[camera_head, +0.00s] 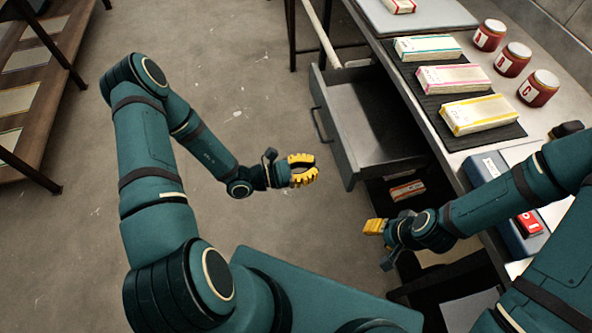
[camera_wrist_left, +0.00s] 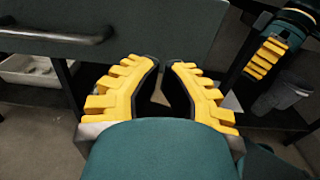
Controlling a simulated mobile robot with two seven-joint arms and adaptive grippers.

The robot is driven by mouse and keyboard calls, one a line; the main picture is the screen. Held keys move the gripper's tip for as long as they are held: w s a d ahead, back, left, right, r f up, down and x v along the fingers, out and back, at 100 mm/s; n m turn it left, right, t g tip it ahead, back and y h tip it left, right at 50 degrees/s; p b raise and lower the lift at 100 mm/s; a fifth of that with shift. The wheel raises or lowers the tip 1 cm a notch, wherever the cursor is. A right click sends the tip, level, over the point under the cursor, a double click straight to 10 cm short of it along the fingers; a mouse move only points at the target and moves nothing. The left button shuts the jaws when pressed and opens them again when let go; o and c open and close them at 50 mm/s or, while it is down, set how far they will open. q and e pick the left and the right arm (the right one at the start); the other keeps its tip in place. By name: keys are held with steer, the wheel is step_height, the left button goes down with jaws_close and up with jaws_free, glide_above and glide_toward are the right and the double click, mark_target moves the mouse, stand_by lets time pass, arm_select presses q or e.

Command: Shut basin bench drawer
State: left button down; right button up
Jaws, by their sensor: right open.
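The grey bench drawer (camera_head: 380,118) is pulled out from under the bench top (camera_head: 545,118) and looks empty. Its front panel faces left and carries a dark bar handle (camera_head: 318,124), also visible in the left wrist view (camera_wrist_left: 62,36). My left gripper (camera_head: 316,167) is apart from the drawer, left of and below the front panel's near end. In the left wrist view its fingertips (camera_wrist_left: 162,64) lie close together with nothing seen between them; how far they are open is unclear. My right gripper (camera_head: 366,227) is open and empty, below the drawer's near side.
Several boxes (camera_head: 452,78) lie on a dark mat and jars (camera_head: 512,59) stand behind them on the bench. A box (camera_head: 406,190) lies on the shelf beneath the drawer. A shelf rack (camera_head: 38,80) stands far left. The floor (camera_head: 240,70) left of the drawer is clear.

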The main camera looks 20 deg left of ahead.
mark_target(341, 162)
arm_select(q)
steer(key=b+x, duration=0.1)
steer(key=x, duration=0.5)
steer(key=shift+w+d, duration=0.15)
steer(key=shift+d, duration=0.05)
arm_select(e)
steer(key=shift+w+f, duration=0.15)
steer(key=shift+f, duration=0.45)
arm_select(q)
steer(key=shift+d, duration=0.1)
arm_select(e)
steer(key=shift+d, duration=0.1)
